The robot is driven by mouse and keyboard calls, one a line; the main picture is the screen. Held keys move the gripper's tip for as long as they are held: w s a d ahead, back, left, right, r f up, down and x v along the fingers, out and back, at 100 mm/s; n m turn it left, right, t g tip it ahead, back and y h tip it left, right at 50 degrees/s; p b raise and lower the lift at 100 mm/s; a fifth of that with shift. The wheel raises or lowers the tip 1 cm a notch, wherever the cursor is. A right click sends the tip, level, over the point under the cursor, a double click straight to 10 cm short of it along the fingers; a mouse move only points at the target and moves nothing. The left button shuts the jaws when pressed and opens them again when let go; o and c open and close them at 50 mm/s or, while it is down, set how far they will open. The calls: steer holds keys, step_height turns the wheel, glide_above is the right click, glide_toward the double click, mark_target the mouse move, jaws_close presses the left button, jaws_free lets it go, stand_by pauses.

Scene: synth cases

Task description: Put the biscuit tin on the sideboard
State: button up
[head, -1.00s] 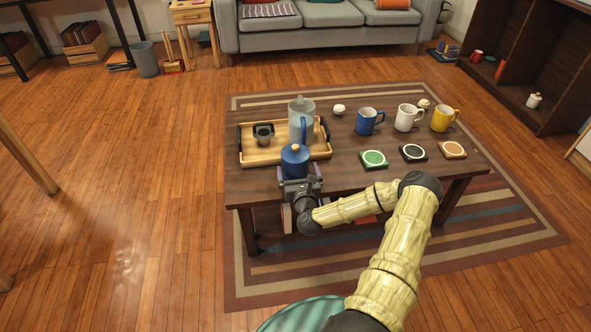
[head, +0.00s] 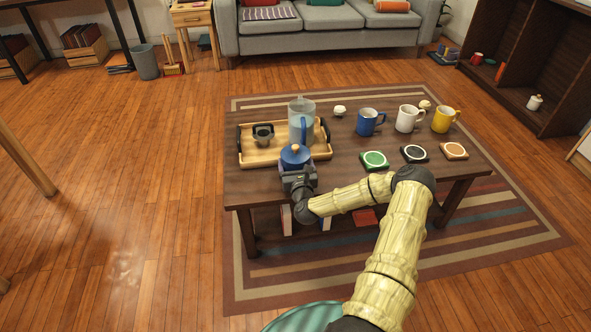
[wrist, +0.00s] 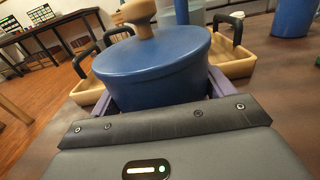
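The biscuit tin (head: 295,158) is a blue round tin with a wooden knob on its lid, at the near left edge of the coffee table. It also fills the upper middle of the wrist view (wrist: 150,78). My gripper (head: 298,176) reaches it from the near side. In the wrist view its purple fingers (wrist: 157,98) lie close against both sides of the tin, and it looks shut on it. The tin is upright; its base is hidden, so I cannot tell whether it touches the table. No sideboard can be told for sure; a dark wooden shelf unit (head: 520,62) stands at the far right.
Just behind the tin, a wooden tray (head: 262,156) holds a clear jug (head: 302,122) and a small dark cup (head: 263,135). Blue, white and yellow mugs and three coasters stand to the right on the coffee table (head: 340,170). The floor at left is open.

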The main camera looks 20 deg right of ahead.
mark_target(295, 146)
steer(key=c, duration=1.3)
step_height(295, 146, up, 10)
steer(key=p, duration=0.4)
